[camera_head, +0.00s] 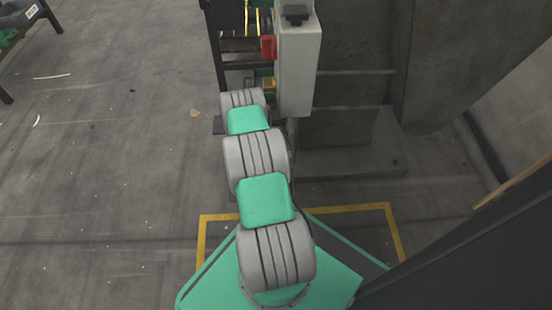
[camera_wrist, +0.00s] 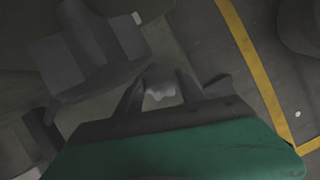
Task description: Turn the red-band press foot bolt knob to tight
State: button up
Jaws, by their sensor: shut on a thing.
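In the wrist view, my gripper (camera_wrist: 162,78) has its two dark fingers on either side of a small pale grey lobed piece, the knob (camera_wrist: 159,92). The gripper is shut on it. The picture is dark, so the knob's turn position and any marking for tight cannot be read. No red band shows in the wrist view. In the head view, my arm reaches forward to the press (camera_head: 238,46), and its far end hides the gripper and the knob.
A light grey control box (camera_head: 298,72) with a red part (camera_head: 268,47) stands close right of my arm's far end. A concrete block (camera_head: 345,140) is right of it. Yellow floor lines (camera_head: 355,209) run near my base. The floor at left is mostly clear.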

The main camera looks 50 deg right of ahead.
dwell(0.4)
jog(key=o, duration=1.4)
jog(key=shift+c, duration=0.2)
jog(key=p+v, duration=0.3)
jog(key=v, duration=0.4)
jog(key=shift+r, duration=0.35)
jog(key=shift+w+a, duration=0.1)
jog(key=shift+w, duration=0.05)
